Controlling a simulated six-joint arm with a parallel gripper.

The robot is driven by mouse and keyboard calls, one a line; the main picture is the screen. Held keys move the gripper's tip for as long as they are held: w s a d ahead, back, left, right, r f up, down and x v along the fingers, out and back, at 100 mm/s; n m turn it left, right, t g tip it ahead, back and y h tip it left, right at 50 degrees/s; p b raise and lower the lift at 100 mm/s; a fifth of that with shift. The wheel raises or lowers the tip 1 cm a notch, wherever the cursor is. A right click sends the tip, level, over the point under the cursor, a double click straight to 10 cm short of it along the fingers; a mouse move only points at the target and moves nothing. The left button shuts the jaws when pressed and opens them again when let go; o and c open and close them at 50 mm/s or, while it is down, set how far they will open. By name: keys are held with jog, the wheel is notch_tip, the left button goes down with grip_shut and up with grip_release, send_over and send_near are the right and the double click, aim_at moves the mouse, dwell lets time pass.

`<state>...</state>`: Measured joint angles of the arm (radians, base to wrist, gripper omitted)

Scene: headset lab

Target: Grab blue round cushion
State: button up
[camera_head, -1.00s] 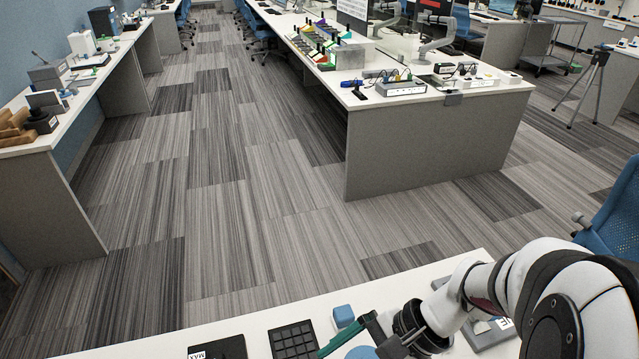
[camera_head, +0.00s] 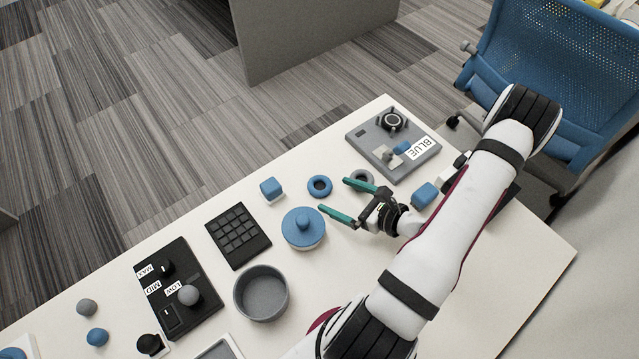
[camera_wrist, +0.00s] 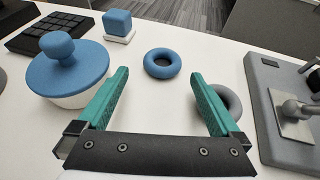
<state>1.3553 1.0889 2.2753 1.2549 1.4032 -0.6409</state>
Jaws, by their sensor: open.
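The blue round cushion (camera_head: 320,187) is a small blue ring lying flat on the white table. In the wrist view the blue ring (camera_wrist: 162,64) lies just beyond the fingertips, roughly centred between them. My gripper (camera_head: 334,194) is open, with its two green fingers (camera_wrist: 160,76) pointing toward the ring and nothing between them. A similar grey ring (camera_head: 365,177) lies to the right, partly behind the right finger in the wrist view (camera_wrist: 231,98).
A pot with a blue knobbed lid (camera_head: 302,229) stands close left of the gripper. A blue cube (camera_head: 271,188) on a white base, a black keypad (camera_head: 238,236) and a grey bowl (camera_head: 262,293) are further left. A grey BLUE-labelled panel (camera_head: 380,143) lies to the right.

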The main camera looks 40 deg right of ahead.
aim_at(322, 186)
jog(key=x, duration=0.5)
jog(key=shift+w+d+r, duration=0.15)
jog(key=shift+w+r, duration=0.1)
jog(key=shift+r, duration=0.05)
jog(key=c, duration=1.3)
